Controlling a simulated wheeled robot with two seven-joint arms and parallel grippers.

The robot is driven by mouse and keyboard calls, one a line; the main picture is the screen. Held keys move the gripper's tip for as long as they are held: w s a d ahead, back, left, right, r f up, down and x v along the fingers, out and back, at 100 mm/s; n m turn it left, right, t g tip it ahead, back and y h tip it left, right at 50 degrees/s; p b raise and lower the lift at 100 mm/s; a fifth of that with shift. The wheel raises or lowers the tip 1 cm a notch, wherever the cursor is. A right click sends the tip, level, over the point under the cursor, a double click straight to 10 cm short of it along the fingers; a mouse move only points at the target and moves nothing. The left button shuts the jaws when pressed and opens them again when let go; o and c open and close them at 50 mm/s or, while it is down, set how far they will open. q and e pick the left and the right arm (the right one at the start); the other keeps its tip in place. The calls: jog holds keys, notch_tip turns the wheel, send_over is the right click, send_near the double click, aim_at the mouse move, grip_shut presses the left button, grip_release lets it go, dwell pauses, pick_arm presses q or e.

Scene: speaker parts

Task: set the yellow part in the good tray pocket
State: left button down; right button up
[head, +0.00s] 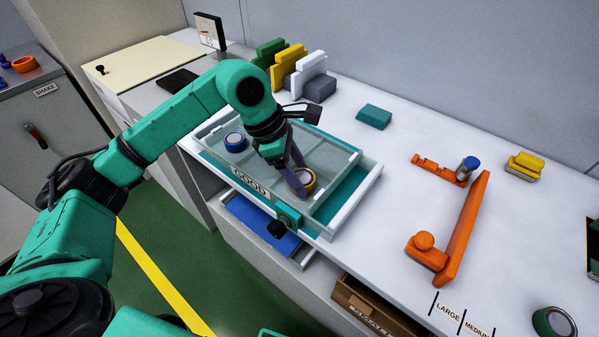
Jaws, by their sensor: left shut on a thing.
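The yellow part (307,186), a round ring with a dark centre, is at the front right pocket of the tray labelled GOOD (249,184). My left gripper (298,180) reaches down from above and is shut on the yellow part. The fingers hide some of the part. I cannot tell whether it touches the pocket floor. A blue round part (234,141) sits in the back left pocket of the same tray. My right gripper is not in view.
A blue tray (258,222) is below the bench top. An orange fixture (462,228) with a blue-capped cylinder (467,168) stands to the right. Coloured blocks (290,65) stand behind the tray. A green ring (553,322) lies at the lower right. Bench space between tray and fixture is clear.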

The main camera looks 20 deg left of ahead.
pick_arm(q)
jog(key=shift+f+b, duration=0.35)
jog(key=shift+f, duration=0.1)
grip_release()
jog(key=v, duration=1.4)
jog(key=shift+r, duration=0.3)
